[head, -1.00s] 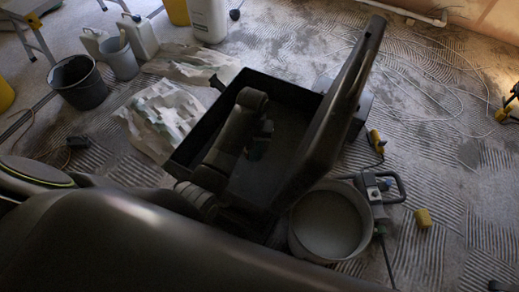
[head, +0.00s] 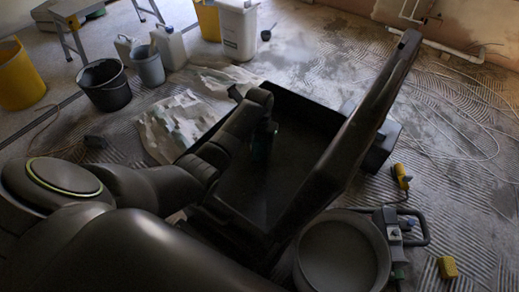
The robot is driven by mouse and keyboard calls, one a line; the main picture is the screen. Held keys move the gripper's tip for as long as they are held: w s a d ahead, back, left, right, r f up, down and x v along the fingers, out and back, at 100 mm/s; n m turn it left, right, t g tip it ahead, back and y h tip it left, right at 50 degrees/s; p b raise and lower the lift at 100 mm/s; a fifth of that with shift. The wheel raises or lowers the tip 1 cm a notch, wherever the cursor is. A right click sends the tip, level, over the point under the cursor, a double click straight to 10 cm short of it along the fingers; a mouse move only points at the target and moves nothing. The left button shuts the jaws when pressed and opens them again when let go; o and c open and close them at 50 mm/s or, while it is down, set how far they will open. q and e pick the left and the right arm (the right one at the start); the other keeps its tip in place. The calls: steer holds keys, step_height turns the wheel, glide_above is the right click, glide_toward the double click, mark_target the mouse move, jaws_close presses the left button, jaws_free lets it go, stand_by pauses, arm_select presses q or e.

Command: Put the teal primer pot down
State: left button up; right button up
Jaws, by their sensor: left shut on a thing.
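The teal primer pot (head: 262,144) shows as a small dark teal shape under my left gripper (head: 266,127). My left gripper is shut on it, pointing down inside a large open black box (head: 240,205). The arm comes in from the left over the box's near left side and hides part of the pot. I cannot tell whether the pot touches the box floor. My right gripper is not in view.
The box's raised lid (head: 350,130) stands along its right side. A round tub (head: 342,255) and a yellow-handled tool (head: 402,178) are to the right. Crumpled sheeting (head: 180,125) lies behind left. Buckets (head: 104,86) stand farther back. The box floor right of the pot looks clear.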

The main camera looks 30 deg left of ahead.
arm_select(q)
steer(key=shift+f, duration=1.2)
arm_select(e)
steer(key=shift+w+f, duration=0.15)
arm_select(q)
steer(key=shift+f, duration=0.1)
steer(key=o, duration=1.4)
steer(key=shift+r, duration=0.5)
step_height(320, 180, up, 10)
steer(key=shift+r+p, duration=0.25)
steer(key=shift+p, duration=0.85)
steer(key=shift+r, duration=0.4)
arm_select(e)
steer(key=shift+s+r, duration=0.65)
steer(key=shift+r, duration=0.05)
